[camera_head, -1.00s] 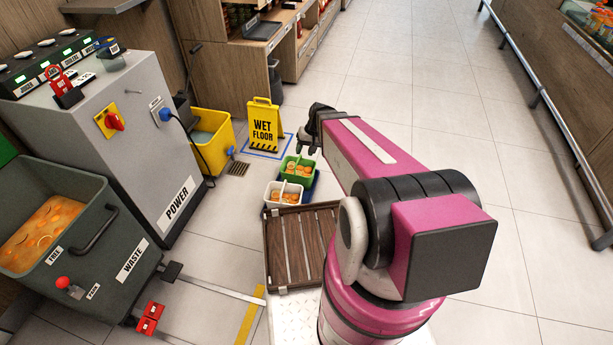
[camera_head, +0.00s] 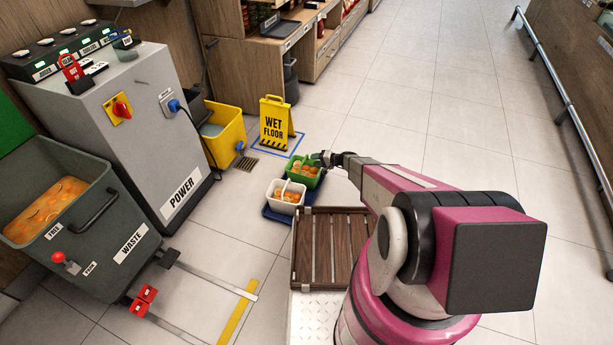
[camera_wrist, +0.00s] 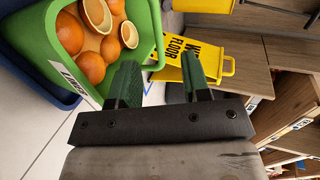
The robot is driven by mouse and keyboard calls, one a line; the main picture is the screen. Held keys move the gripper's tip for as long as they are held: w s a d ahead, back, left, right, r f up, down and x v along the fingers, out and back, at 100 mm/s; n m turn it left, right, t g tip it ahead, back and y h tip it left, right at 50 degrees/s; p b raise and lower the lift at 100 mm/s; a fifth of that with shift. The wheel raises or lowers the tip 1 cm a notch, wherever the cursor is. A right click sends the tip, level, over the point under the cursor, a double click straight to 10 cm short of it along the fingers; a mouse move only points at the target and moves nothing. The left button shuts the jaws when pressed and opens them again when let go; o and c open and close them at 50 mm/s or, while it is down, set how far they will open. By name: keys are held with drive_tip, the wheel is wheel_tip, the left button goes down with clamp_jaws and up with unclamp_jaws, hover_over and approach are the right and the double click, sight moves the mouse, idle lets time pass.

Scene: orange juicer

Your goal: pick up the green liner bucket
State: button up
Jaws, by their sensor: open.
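The green liner bucket (camera_head: 302,173) stands at the back of a blue base on the floor, with oranges and orange halves in it. In the wrist view the green liner bucket (camera_wrist: 105,72) fills the upper left, its label partly showing. My gripper (camera_head: 322,158) is at the bucket's right side in the head view. In the wrist view my gripper (camera_wrist: 160,75) is open, its two green-padded fingers pointing at the bucket's rim and handle area. The left finger overlaps the bucket's edge in the picture; I cannot tell whether it touches.
A white bucket of oranges (camera_head: 285,196) stands in front of the green one on the blue base (camera_head: 270,213). A yellow wet floor sign (camera_head: 275,122) and yellow mop bucket (camera_head: 226,130) stand behind. A slatted wooden deck (camera_head: 312,270) is nearer me.

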sight(300, 169)
drive_tip(key=x, duration=0.9)
drive_tip(key=shift+f, duration=0.2)
drive_tip(key=shift+w, duration=0.15)
clamp_jaws()
drive_tip(key=shift+f, duration=0.15)
idle(0.9)
